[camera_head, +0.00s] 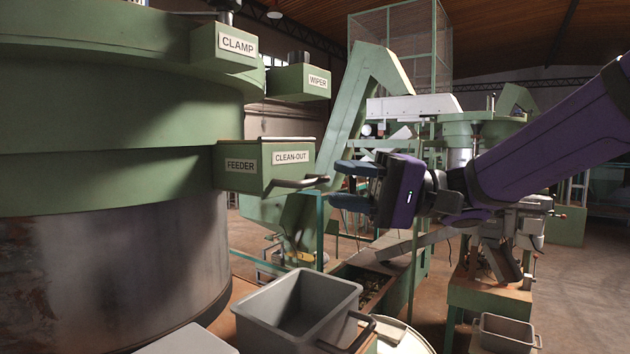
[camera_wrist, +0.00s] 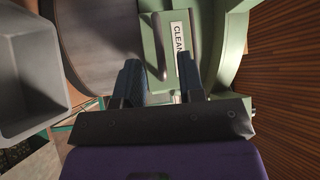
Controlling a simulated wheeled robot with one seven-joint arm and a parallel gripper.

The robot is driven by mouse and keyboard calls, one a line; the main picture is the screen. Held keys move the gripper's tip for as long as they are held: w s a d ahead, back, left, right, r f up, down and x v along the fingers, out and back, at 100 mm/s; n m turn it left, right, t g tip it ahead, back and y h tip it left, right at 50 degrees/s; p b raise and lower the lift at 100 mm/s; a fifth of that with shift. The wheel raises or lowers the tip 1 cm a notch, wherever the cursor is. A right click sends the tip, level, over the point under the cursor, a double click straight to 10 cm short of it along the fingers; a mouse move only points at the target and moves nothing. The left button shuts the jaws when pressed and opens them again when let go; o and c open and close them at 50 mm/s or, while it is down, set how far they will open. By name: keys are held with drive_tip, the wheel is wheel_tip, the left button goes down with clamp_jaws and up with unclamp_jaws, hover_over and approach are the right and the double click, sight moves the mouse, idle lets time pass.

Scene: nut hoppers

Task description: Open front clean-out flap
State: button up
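The front clean-out flap (camera_head: 291,165) is the green face labelled CLEAN-OUT on a small box on the side of the big round green feeder. It looks closed. Its dark bar handle (camera_head: 300,182) sticks out low on the front. In the wrist view, the handle (camera_wrist: 160,50) appears ahead of the gap between my fingers, beside the partly hidden label. My gripper (camera_head: 335,183) is open, its two fingers spread above and below the level of the handle's outer end. The tips are very close to the handle; I cannot tell whether they touch it.
A grey bin (camera_head: 298,312) stands below the flap and also shows at left in the wrist view (camera_wrist: 32,70). Green boxes labelled CLAMP (camera_head: 238,45) and WIPER (camera_head: 300,82) sit higher on the feeder. A green inclined conveyor (camera_head: 350,110) rises behind.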

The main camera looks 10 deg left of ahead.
sight(322, 182)
drive_tip(key=shift+x, duration=2.2)
clamp_jaws()
